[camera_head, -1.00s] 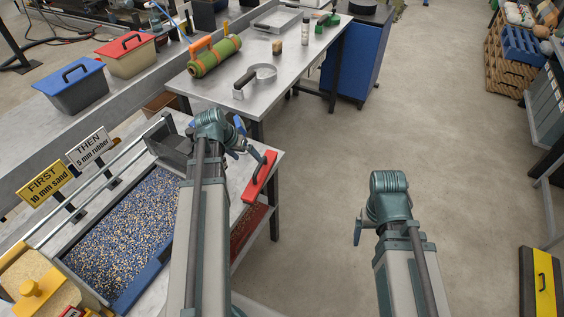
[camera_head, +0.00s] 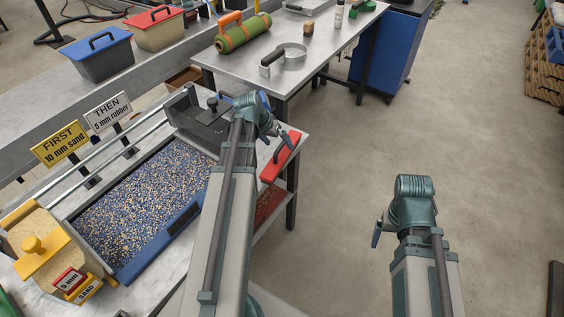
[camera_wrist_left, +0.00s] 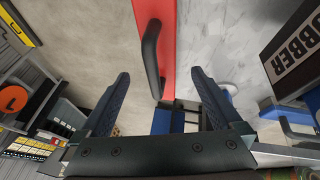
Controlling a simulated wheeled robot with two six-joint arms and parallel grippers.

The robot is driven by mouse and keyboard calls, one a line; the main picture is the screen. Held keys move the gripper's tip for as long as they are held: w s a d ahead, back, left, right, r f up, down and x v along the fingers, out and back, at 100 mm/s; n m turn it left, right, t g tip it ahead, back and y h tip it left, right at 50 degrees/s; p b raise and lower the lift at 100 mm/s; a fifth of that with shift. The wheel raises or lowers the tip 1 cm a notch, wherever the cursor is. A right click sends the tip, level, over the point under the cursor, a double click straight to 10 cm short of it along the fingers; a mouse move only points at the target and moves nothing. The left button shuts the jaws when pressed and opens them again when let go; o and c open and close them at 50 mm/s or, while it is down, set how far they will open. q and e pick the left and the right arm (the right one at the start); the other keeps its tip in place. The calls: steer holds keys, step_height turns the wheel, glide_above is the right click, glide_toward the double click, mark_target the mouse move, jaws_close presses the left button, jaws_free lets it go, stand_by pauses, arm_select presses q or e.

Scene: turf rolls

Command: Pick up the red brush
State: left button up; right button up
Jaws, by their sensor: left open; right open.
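The red brush (camera_head: 281,158), a long red block with a black handle, lies on the right edge of the grey workbench in the head view. My left gripper (camera_head: 272,121) is just beyond and above it, open and empty. In the left wrist view the brush's red body (camera_wrist_left: 167,40) runs down from the top, and its black handle (camera_wrist_left: 152,55) points into the gap between the open fingers (camera_wrist_left: 160,75). The fingers look apart from the handle. My right gripper (camera_head: 378,232) is over bare floor, away from the brush; its fingers are mostly hidden.
A tray of blue and tan granules (camera_head: 140,205) fills the bench left of my left arm. A yellow-handled sand box (camera_head: 38,248) and two signs stand farther left. A table (camera_head: 300,70) behind holds a green roll (camera_head: 243,33) and a metal ring.

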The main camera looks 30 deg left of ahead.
mark_target(283, 150)
arm_select(q)
steer(key=shift+b+x, duration=2.35)
steer(key=shift+x, duration=0.35)
steer(key=shift+a, duration=0.1)
steer(key=shift+r, duration=0.1)
